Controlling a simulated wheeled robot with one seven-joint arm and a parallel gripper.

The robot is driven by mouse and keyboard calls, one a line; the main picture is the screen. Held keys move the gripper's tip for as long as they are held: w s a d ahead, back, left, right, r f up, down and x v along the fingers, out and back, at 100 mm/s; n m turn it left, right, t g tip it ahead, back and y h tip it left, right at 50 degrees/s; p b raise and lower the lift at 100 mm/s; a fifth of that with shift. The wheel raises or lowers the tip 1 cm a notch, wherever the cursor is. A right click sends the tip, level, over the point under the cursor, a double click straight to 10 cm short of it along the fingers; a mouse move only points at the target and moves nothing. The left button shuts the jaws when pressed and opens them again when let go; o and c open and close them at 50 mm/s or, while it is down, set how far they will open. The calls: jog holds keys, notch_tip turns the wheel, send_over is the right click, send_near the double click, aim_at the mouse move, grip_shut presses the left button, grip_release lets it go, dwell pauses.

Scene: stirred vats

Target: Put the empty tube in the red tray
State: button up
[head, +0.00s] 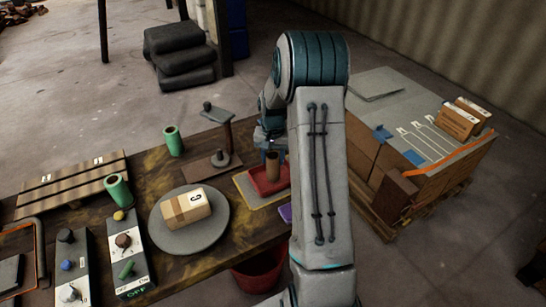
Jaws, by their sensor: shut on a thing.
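My arm hides the right side of the tray and part of the gripper.
A round grey plate (165,235) holds a box (186,208). Green tubes (173,141) (118,190), a small stand (219,158) and switch panels (128,262) occupy the table. A red bucket (257,276) is below its front edge.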

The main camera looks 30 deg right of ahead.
jog(key=shift+f, duration=0.3)
jog(key=shift+f, duration=0.1)
jog(key=o, duration=0.9)
jog(key=shift+o, duration=0.2)
notch_tip(320, 180, up, 12)
jog(key=s+a+r+n+t, duration=0.1)
jog(key=s+a+r+n, duration=0.2)
jog(key=s+a+r, duration=0.65)
jog(key=s+a+f+n+t, duration=0.1)
jog(key=s+a, duration=0.2)
jog(key=s, duration=0.5)
jog(key=s+a+f+n, duration=0.1)
jog(key=s+a+n, duration=0.1)
jog(key=s, duration=0.6)
jog(key=shift+a+n+t, duration=0.3)
jog(key=shift+a+t, duration=0.1)
jog(key=shift+a, duration=0.3)
